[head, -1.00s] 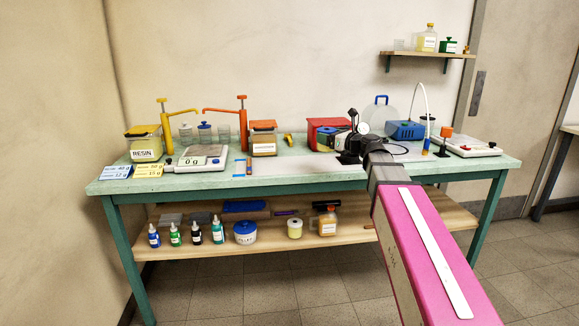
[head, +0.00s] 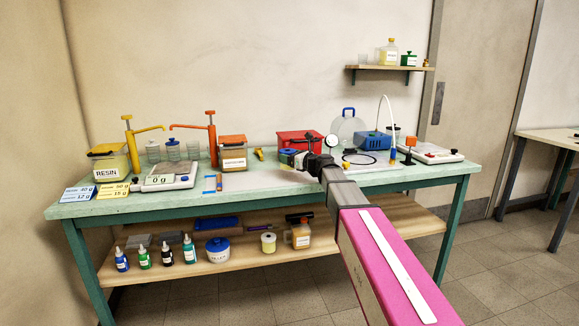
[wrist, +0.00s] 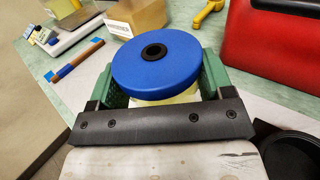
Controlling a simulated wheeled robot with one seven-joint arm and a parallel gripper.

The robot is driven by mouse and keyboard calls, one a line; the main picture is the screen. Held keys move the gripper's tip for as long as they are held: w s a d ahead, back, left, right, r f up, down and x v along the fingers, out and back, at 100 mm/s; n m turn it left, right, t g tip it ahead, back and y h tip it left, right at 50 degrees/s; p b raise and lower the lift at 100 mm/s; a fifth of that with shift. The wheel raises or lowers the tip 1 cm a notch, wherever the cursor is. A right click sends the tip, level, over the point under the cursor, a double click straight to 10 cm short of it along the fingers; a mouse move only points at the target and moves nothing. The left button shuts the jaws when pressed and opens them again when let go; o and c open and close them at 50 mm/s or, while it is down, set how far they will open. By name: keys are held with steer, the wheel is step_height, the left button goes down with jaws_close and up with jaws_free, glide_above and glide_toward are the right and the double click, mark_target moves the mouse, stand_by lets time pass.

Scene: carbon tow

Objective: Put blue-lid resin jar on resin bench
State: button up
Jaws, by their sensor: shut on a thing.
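The blue-lid resin jar (wrist: 157,68) is between the green fingers of my gripper (wrist: 155,85) in the wrist view. Its round blue lid with a dark centre hides most of the pale yellow body. In the head view the jar (head: 289,158) shows small at the tip of my gripper (head: 296,160), in front of the red box. My gripper is shut on it. The resin bench (head: 120,209) has a pale green top. I cannot tell whether the jar's base touches the bench.
The red box (head: 297,139) stands close behind the jar. An orange-lid container (head: 233,155), a yellow clamp-like item (head: 258,154) and a scale (head: 167,178) are to the left. A blue device (head: 374,144) is to the right. The bench's front middle looks fairly clear.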

step_height(320, 180, down, 4)
steer(key=shift+r, duration=0.15)
steer(key=o, duration=1.4)
steer(key=v, duration=1.2)
